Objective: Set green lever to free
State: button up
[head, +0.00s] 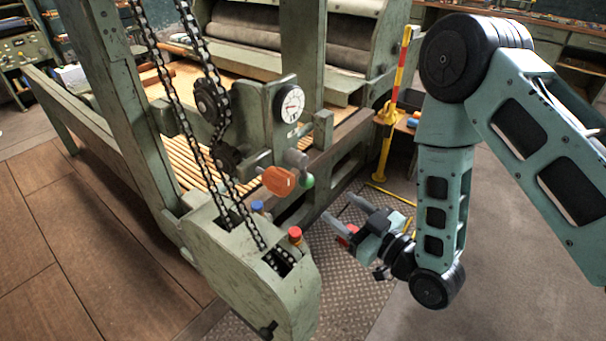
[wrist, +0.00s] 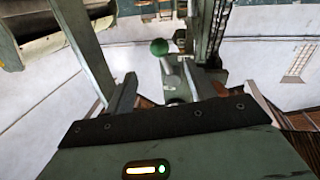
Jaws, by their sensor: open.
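The green lever shows in the head view as a green ball knob (head: 307,181), beside an orange handle on the machine's near side. In the wrist view its green knob (wrist: 159,47) stands above a pale shaft that slants down to the right. I cannot make out any position markings, so the lever's setting cannot be read. My gripper (head: 340,207) is open, to the right of and a little below the knob in the head view. It appears apart from the lever. The knob shows beyond the fingers in the wrist view.
The orange handle (head: 278,180) sits close beside the knob. A red button (head: 295,234) and a blue button (head: 257,206) top the machine's front housing, with chains running above. A dial gauge (head: 290,103) is behind. A yellow-and-red post (head: 399,75) stands behind my arm.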

aim_at(302, 178)
jog(key=p+x, duration=0.3)
jog(key=x, duration=1)
jog(key=shift+w+a+p, duration=0.2)
jog(key=shift+w+p, duration=0.15)
grip_shut()
